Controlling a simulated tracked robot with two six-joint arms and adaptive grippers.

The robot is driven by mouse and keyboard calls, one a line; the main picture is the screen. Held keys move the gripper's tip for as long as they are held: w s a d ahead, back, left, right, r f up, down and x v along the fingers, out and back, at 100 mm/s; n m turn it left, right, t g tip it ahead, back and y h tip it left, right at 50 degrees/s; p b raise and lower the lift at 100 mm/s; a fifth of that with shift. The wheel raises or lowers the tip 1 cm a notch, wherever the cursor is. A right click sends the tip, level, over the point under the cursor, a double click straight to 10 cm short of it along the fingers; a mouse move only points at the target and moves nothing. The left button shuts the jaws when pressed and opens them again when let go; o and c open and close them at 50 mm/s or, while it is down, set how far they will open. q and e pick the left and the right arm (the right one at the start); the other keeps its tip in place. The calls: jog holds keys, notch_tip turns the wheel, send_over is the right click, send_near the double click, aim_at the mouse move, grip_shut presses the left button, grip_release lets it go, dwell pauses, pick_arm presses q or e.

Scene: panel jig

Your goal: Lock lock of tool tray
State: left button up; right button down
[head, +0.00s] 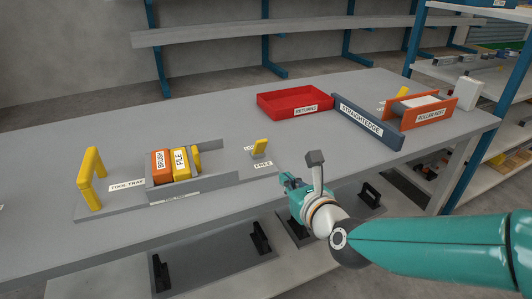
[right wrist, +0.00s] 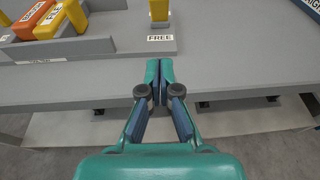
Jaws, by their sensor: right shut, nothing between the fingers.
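The grey tool tray (head: 125,205) lies on the bench, with a yellow arch handle (head: 92,180) at its left end. An orange block labelled BRUSH (head: 160,164) and a yellow block labelled FILE (head: 181,162) stand in its walled part. The yellow lock lever (head: 260,147) stands at the tray's right end, behind a FREE label (head: 263,164). The lever (right wrist: 158,9) also shows at the top of the right wrist view, beyond the FREE label (right wrist: 160,38). My right gripper (head: 287,181) is shut and empty at the bench's front edge, apart from the lever. My left gripper is out of view.
A red RETURNS bin (head: 293,103), a dark STRAIGHTEDGE panel (head: 366,121) and an orange ROLLER REST holder (head: 427,117) stand farther right on the bench. Black handles (head: 260,237) show below the bench front. The bench between lever and bin is clear.

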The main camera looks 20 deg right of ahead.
send_near(262, 147)
jog(key=w+f, duration=0.1)
jog(key=f, duration=0.1)
jog(key=w+f, duration=0.1)
jog(key=f, duration=0.1)
jog(key=shift+w+p, duration=0.3)
jog(key=shift+w, duration=0.1)
jog(key=shift+w+r+p, duration=0.55)
jog(key=shift+w+r, duration=0.35)
jog(key=shift+w, duration=0.15)
jog(key=shift+w+d+r, duration=0.1)
jog(key=shift+w+r, duration=0.15)
jog(key=shift+w, duration=0.35)
